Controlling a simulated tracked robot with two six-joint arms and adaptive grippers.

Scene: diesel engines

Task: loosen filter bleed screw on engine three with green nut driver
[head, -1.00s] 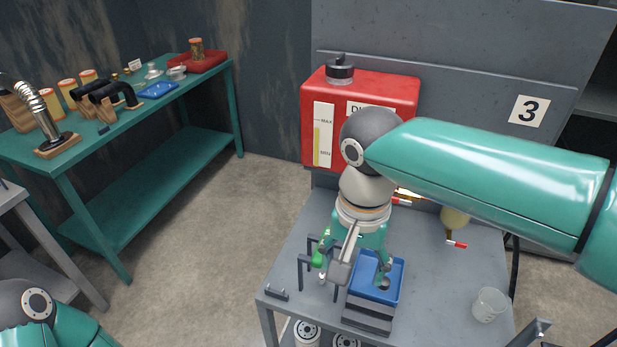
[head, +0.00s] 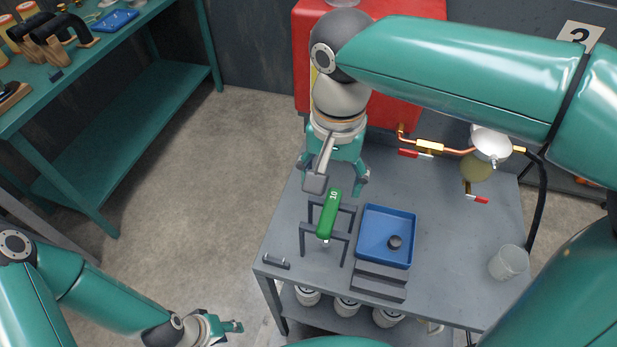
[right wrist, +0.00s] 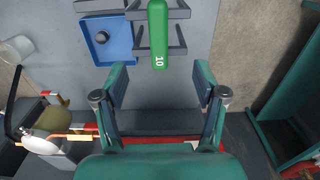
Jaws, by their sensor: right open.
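The green nut driver (head: 329,213), marked 10, rests across a dark rack (head: 308,241) on the grey bench. My right gripper (head: 333,187) is open and empty, just behind and above the driver's handle end. In the right wrist view the driver (right wrist: 158,35) lies ahead of the open gripper (right wrist: 161,82), roughly in line with the gap between its fingers and apart from them. The fuel filter (head: 490,146), with a silver head and yellowish bowl, stands at the back right. Its bleed screw cannot be made out. My left gripper (head: 228,326) is low at the bottom, away from the bench; its opening is unclear.
A blue tray (head: 409,229) with a small dark round part (head: 395,242) sits right of the rack. A clear beaker (head: 508,262) stands near the right edge. The red tank (head: 300,70), copper pipe (head: 432,147) and red-handled valves are behind. Bare floor lies left.

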